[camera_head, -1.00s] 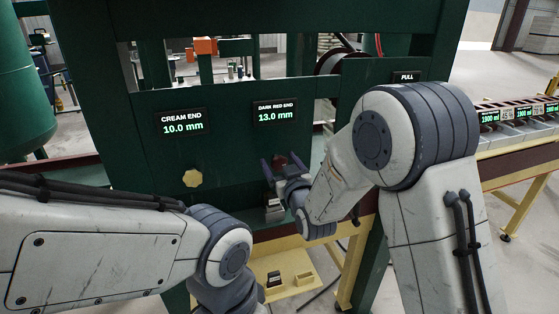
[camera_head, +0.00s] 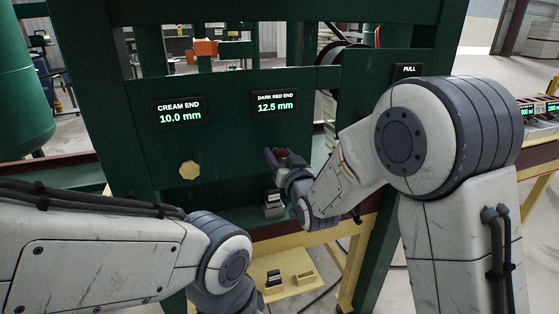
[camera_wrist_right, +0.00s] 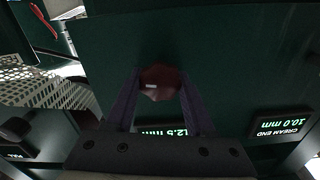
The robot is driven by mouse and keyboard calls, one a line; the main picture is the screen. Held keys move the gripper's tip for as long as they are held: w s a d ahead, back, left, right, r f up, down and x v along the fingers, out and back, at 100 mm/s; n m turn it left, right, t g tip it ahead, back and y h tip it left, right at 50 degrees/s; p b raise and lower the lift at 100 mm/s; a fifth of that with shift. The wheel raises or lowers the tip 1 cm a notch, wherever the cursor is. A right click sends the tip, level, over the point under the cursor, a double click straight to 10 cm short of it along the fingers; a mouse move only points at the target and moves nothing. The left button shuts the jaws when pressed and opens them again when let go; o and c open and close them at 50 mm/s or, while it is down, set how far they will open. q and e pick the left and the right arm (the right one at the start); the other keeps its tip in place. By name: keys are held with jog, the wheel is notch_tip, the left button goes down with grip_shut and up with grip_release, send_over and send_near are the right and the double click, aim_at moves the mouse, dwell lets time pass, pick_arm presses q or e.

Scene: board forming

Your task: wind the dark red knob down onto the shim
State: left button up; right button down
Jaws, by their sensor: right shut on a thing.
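The dark red knob (camera_wrist_right: 160,82) sits between the fingers of my right gripper (camera_wrist_right: 160,90) in the right wrist view. The gripper is shut on it. In the head view my right gripper (camera_head: 279,158) is at the green panel, below the dark red end display (camera_head: 275,103), which reads 12.5 mm; its fingers and wrist mostly hide the knob. A small grey block with a dark top (camera_head: 273,207), perhaps the shim, stands just below the gripper. Whether the knob's end touches a shim cannot be seen. My left arm crosses the lower left; its gripper is out of view.
A cream knob (camera_head: 189,170) is on the panel at left, under the cream end display (camera_head: 178,112) reading 10.0 mm. A yellow shelf (camera_head: 291,291) below holds another small dark-topped block (camera_head: 274,279). A PULL sign (camera_head: 408,70) is at upper right.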

jog(key=shift+c, duration=1.3)
grip_release()
jog(key=shift+s+d, duration=0.15)
jog(key=shift+s, duration=0.2)
jog(key=b+v, duration=0.3)
jog(key=v, duration=0.6)
jog(key=shift+s+b, duration=0.35)
jog(key=shift+d, duration=0.1)
